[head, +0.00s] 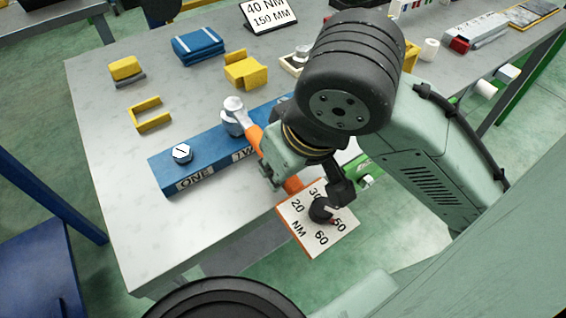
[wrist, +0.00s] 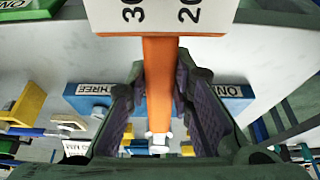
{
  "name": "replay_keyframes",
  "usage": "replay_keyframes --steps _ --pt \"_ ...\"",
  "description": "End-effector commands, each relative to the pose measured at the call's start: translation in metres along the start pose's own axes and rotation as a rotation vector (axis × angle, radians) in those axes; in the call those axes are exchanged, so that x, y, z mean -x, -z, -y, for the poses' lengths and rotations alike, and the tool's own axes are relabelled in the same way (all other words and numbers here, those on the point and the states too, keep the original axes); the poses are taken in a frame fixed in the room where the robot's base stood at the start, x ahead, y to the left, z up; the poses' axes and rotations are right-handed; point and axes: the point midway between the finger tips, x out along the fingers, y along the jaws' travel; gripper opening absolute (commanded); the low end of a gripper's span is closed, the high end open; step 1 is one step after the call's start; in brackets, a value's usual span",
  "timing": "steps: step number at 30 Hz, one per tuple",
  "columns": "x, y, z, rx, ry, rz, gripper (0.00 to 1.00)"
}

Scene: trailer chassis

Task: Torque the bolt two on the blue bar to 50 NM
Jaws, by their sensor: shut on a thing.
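The blue bar (head: 212,158) lies on the table with labels ONE and TWO showing; THREE shows in the wrist view. Bolt one (head: 181,153) stands bare at its left end. My gripper (head: 277,165) is shut around the orange handle of the torque wrench (head: 255,138). The handle also runs between my fingers in the wrist view (wrist: 158,85). The wrench's silver head (head: 233,104) is over the bolt-two position, covering that bolt; seating is unclear. The dial plate (head: 303,232) reads 20, 30, 50, 60 NM around a black knob (head: 322,209); its exact setting is unclear.
Yellow blocks (head: 243,70), a yellow bracket (head: 150,114) and a blue case (head: 198,45) lie behind the bar. A 40 NM, 150 MM sign (head: 268,14) stands at the back. The table (head: 110,200) is clear left of the bar. A green piece (head: 366,168) lies near my gripper.

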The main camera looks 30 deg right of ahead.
Motion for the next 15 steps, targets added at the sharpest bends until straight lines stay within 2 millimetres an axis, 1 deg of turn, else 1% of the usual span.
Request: replay_keyframes --steps 15 --pt "-0.002 0.001 0.013 -0.079 -0.035 -0.001 0.00"
